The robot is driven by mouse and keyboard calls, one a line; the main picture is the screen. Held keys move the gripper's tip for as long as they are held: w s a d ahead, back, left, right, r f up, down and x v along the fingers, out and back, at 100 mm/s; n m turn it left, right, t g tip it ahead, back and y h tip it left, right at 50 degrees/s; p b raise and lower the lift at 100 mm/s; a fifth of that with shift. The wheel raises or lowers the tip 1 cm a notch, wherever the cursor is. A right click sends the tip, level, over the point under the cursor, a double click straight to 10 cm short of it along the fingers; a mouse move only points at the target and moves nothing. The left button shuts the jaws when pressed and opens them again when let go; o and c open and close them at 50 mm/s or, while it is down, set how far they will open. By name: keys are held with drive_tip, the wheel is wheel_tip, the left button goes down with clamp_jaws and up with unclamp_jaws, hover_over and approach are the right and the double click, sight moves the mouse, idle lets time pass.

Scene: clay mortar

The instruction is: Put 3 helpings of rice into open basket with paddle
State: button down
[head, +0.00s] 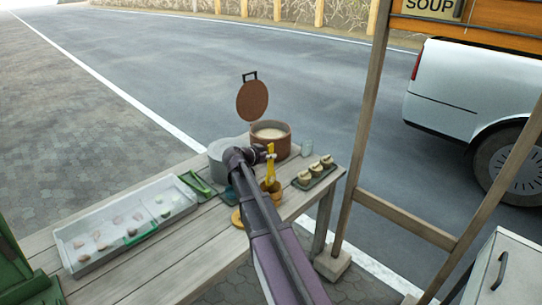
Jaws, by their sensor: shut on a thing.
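A brown round rice pot (286,139) with pale rice inside stands at the back of the wooden table, its round lid (252,101) raised behind it. My gripper (269,153) is in front of the pot, small and partly hidden by my arm. It is shut on a yellow upright piece (271,168) that looks like the paddle; whether rice is on it I cannot tell. Below it is a small tan round container (273,188), likely the open basket, partly hidden by my arm. Its contents are unclear. A flat tan round piece (237,219) lies left of my arm.
A grey round pot (218,170) stands left of the rice pot. A dark tray (317,179) with three small round items and a clear glass (307,147) are at right. Green tongs (196,184) and a white tray (115,211) of food pieces are at left. A wooden post (362,125) rises at right.

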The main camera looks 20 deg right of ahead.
sight(270, 173)
drive_tip(key=shift+f+b, duration=3.75)
drive_tip(key=shift+f, duration=0.25)
drive_tip(key=shift+f+b, duration=0.5)
drive_tip(key=shift+f, duration=0.05)
drive_tip(key=shift+r, duration=0.1)
wheel_tip(270, 173, up, 13)
drive_tip(key=p, duration=1.3)
drive_tip(key=shift+f, duration=0.25)
